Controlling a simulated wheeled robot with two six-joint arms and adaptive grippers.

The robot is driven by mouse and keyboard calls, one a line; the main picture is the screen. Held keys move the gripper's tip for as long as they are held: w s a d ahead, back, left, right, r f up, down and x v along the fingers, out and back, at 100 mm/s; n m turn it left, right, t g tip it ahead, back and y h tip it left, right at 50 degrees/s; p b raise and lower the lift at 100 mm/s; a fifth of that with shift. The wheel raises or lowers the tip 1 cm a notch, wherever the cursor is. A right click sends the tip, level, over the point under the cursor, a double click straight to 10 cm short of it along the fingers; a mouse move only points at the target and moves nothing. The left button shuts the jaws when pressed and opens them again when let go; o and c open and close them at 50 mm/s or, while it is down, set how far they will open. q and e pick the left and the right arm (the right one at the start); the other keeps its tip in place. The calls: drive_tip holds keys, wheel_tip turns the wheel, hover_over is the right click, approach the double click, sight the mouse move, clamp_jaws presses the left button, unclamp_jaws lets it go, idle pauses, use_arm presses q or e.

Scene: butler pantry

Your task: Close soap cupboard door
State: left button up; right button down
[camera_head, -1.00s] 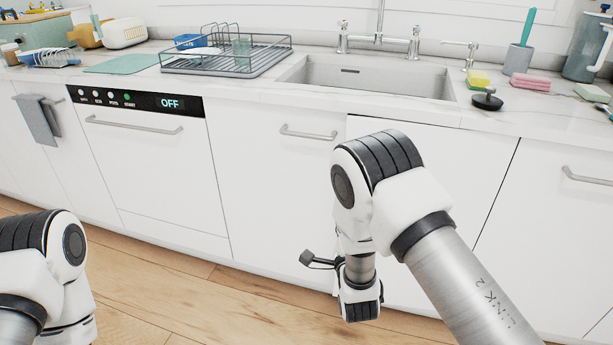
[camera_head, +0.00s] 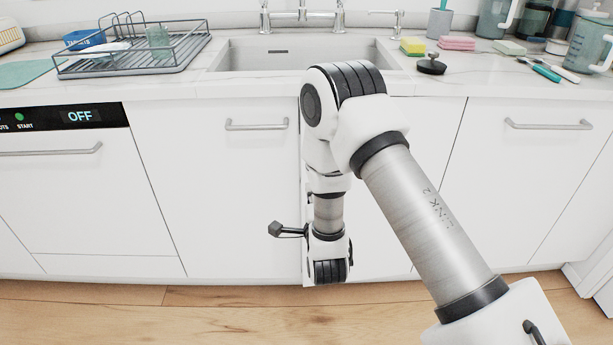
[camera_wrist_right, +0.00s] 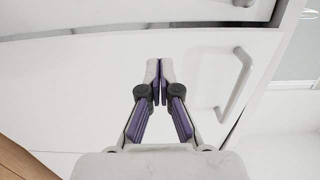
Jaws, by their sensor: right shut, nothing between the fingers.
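The white cupboard door (camera_head: 385,200) under the sink's right part is largely covered by my right arm in the head view. Its left edge stands slightly out from the neighbouring front, so it looks a little ajar. In the right wrist view a white door panel (camera_wrist_right: 60,95) fills most of the picture, with a bar handle (camera_wrist_right: 238,85) right of the gripper and a shaded gap along its upper edge. My right gripper (camera_wrist_right: 159,64) is shut and empty in front of this panel; contact cannot be told. In the head view its fingers are hidden. My left gripper is out of view.
A closed-looking front with a handle (camera_head: 257,125) is on the left, beside the dishwasher (camera_head: 70,180). Another front with a handle (camera_head: 548,125) is on the right. Sponges (camera_head: 413,46) and bottles stand on the counter (camera_head: 440,80). The wooden floor (camera_head: 130,315) is clear.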

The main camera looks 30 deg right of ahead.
drive_tip(key=x, duration=0.6)
drive_tip(key=shift+w+b, duration=0.3)
drive_tip(key=shift+d, duration=0.2)
